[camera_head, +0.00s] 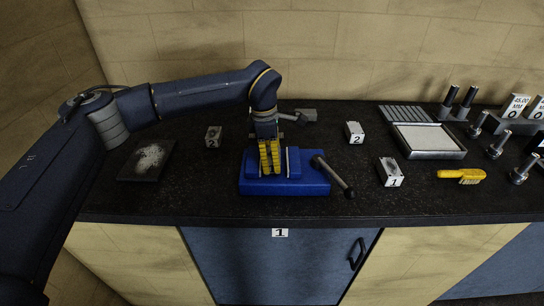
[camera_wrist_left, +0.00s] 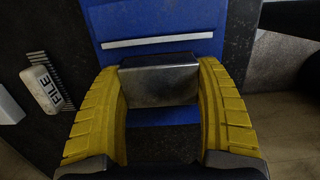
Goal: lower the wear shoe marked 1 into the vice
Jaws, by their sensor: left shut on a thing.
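The blue vice (camera_head: 310,185) sits on the black bench top; it also shows in the left wrist view (camera_wrist_left: 155,20), with a pale jaw strip across it. My left gripper (camera_head: 269,158) points down over the vice's left part. In the left wrist view its yellow fingers (camera_wrist_left: 160,100) are shut on the sides of a grey metal block (camera_wrist_left: 160,82). The block lies over the vice, close to the jaw strip; I cannot tell whether it touches. No number shows on it. A block marked 1 (camera_head: 390,170) stands right of the vice. My right gripper is not in view.
Blocks marked 2 stand at left (camera_head: 213,136) and right (camera_head: 355,131). The vice handle (camera_head: 335,175) sticks out to the right. A dark plate (camera_head: 148,160), a grey tray (camera_head: 428,140) and a yellow brush (camera_head: 462,176) lie around. A FILE label (camera_wrist_left: 45,88) shows beside the vice.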

